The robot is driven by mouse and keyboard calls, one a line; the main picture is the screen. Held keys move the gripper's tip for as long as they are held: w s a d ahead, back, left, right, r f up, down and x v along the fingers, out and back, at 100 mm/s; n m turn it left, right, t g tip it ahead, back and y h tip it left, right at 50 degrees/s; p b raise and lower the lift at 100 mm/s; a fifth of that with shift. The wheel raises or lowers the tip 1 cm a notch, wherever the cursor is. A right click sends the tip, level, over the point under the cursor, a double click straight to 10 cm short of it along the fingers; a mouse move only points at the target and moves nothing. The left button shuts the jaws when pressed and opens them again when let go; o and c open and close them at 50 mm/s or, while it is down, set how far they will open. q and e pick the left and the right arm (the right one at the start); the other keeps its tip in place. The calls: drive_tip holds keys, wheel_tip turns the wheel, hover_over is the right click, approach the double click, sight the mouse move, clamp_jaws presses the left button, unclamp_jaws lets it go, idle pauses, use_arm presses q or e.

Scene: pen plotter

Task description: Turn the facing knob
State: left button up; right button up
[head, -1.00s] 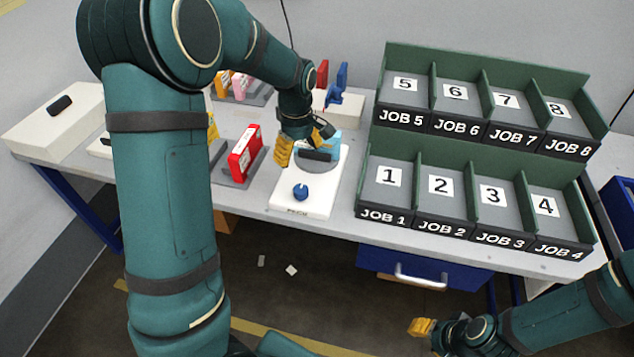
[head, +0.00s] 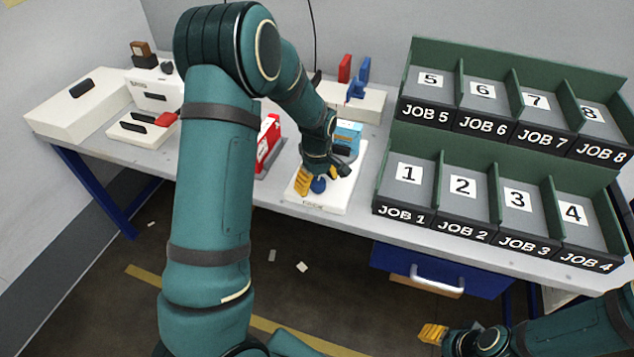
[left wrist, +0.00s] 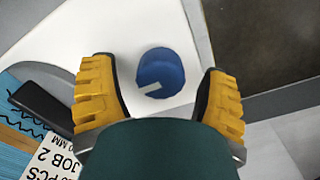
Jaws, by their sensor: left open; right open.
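The blue round knob (head: 318,186) stands on a white plotter base (head: 335,204) at the table's front edge. In the left wrist view the knob (left wrist: 165,66) shows a white pointer mark towards its lower left. My left gripper (head: 316,179) is open at the knob, partly covering it in the head view. In the left wrist view the yellow fingers of my left gripper (left wrist: 157,80) are on either side of the knob, with gaps showing. My right gripper (head: 432,333) is open and empty, low at the front right.
A green rack (head: 500,130) with numbered job bins stands close on the right. A red case (head: 267,140) stands left of the base, partly behind my left arm. White boxes (head: 78,105) are at the far left. A blue drawer (head: 440,270) is below the table.

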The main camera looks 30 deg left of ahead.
use_arm(q)
drive_tip(key=c, duration=1.2)
drive_tip(key=shift+m, duration=0.3)
drive_tip(key=m+p, duration=0.1)
drive_tip(key=m, duration=0.2)
drive_tip(key=shift+m, duration=0.4)
drive_tip(key=m, duration=0.4)
drive_tip(key=shift+w+d+m+p, duration=0.1)
drive_tip(key=shift+m+p, duration=0.2)
drive_tip(key=shift+p, duration=0.05)
drive_tip(key=m, duration=0.4)
drive_tip(key=shift+p, duration=0.3)
drive_tip(key=shift+d+m+p, duration=0.15)
drive_tip(key=shift+m+p, duration=0.2)
drive_tip(key=shift+m, duration=2.15)
